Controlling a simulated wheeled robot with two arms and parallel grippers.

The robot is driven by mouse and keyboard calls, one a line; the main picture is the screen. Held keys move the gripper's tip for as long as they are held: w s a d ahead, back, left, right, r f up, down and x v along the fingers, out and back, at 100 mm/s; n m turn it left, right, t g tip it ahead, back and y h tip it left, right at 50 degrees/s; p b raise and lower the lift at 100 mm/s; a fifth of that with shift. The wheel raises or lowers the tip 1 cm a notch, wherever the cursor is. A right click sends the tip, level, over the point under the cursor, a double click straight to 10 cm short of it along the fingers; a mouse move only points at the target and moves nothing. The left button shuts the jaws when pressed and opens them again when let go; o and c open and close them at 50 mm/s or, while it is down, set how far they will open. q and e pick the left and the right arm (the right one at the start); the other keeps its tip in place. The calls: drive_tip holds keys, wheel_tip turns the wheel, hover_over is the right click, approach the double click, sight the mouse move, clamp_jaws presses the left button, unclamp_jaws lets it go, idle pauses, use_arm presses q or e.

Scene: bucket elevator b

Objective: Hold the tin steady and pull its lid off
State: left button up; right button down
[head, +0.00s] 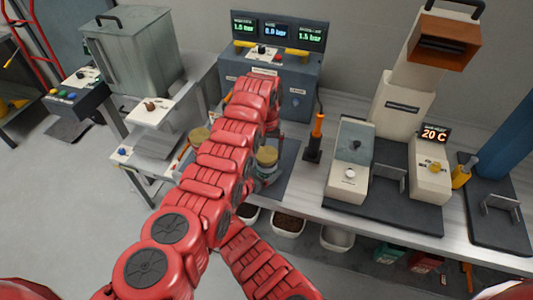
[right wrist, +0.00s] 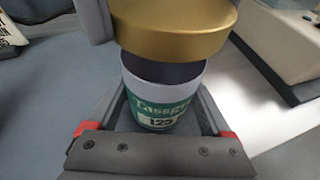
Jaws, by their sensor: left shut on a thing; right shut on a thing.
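In the right wrist view, the tin (right wrist: 162,112) is white with a green label and stands between the jaws of my right gripper (right wrist: 165,115), which is shut on it. A gold lid (right wrist: 175,28) is above the tin. A dark area between them looks like the tin's open mouth, so the lid appears apart from it. A grey finger of my left gripper (right wrist: 95,18) is at the lid's left; that gripper is shut on the lid.
A blue-grey machine with displays (head: 272,60) stands behind, and a pale machine (head: 403,115) stands to the right. White bins (head: 288,222) sit below the bench edge.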

use_arm(q)
wheel_tip(320, 180, up, 3)
drive_tip(key=shift+f, duration=0.1)
use_arm(e)
unclamp_jaws()
